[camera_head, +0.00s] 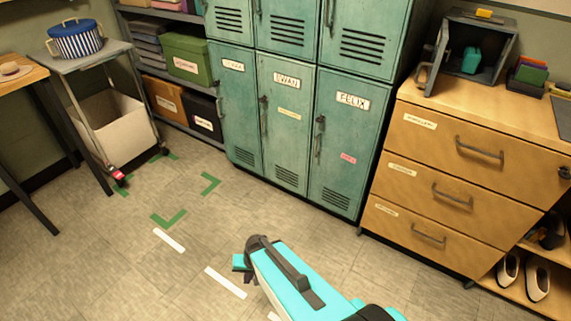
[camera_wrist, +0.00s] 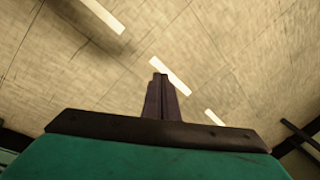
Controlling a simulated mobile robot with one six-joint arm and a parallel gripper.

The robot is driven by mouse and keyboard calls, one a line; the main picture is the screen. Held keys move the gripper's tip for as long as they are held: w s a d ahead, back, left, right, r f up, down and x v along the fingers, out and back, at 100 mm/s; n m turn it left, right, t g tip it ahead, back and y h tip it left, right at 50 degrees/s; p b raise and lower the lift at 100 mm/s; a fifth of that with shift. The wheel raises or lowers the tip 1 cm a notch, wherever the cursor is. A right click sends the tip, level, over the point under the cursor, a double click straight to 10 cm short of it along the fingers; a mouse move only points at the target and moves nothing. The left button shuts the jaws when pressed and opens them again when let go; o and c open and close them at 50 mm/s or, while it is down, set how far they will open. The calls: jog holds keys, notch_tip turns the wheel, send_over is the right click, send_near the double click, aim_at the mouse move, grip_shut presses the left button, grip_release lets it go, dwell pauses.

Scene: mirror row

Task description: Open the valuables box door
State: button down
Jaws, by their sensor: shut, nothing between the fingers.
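The valuables box (camera_head: 497,49) is a dark grey box on top of the wooden drawer chest at the upper right. Its door (camera_head: 439,56) stands swung open on the left side, with a dark handle (camera_head: 423,75) on it. A teal object (camera_head: 471,60) shows inside the box. My gripper (camera_wrist: 160,82) is shut and empty, its dark fingers together above the floor in the wrist view. In the head view my arm's end is low in the middle, well away from the box. The fingertips are hard to make out there.
The drawer chest (camera_head: 447,175) has three handled drawers. Teal lockers (camera_head: 284,110) stand left of it. A grey trolley (camera_head: 85,60) bears a striped pot (camera_head: 75,40). Shoes (camera_head: 537,279) sit on a low shelf at right. Open floor with green and white tape lies between.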

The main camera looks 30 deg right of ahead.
jog(key=s+f+n+g+h, duration=0.1)
jog(key=s+f+n+g, duration=0.1)
jog(key=s, duration=0.7)
jog(key=s+d+f+n+g+h, duration=0.1)
jog(key=s+f+n+g, duration=0.2)
jog(key=s, duration=0.6)
jog(key=shift+n+g, duration=0.4)
jog(key=shift+g, duration=0.2)
jog(key=shift+a, duration=0.15)
